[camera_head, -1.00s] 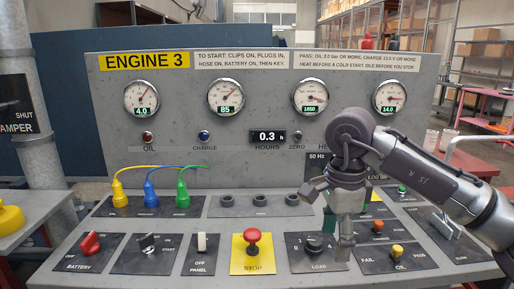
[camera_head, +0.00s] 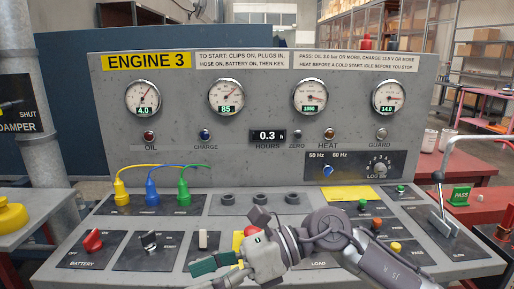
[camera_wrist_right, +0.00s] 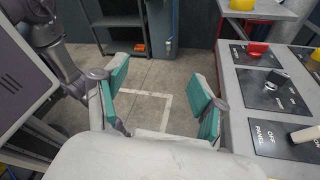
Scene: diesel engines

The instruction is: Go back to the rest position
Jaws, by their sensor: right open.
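My right gripper (camera_head: 210,273) is low in the head view, in front of the near edge of the Engine 3 console (camera_head: 70,262). Its teal-padded fingers point left. In the right wrist view the gripper (camera_wrist_right: 158,85) is open, with nothing between the fingers and grey floor beyond. The arm comes in from the lower right and hides much of the red stop button (camera_head: 238,240) and the load switch area. My left gripper is in neither view.
The console front with the red battery switch (camera_head: 92,240) is close to my right gripper; in the wrist view the console (camera_wrist_right: 226,90) is on the right. Yellow, blue and green plugs (camera_head: 152,194) sit in sockets. A lever (camera_head: 442,210) stands at the right. Open floor (camera_wrist_right: 150,120) lies below.

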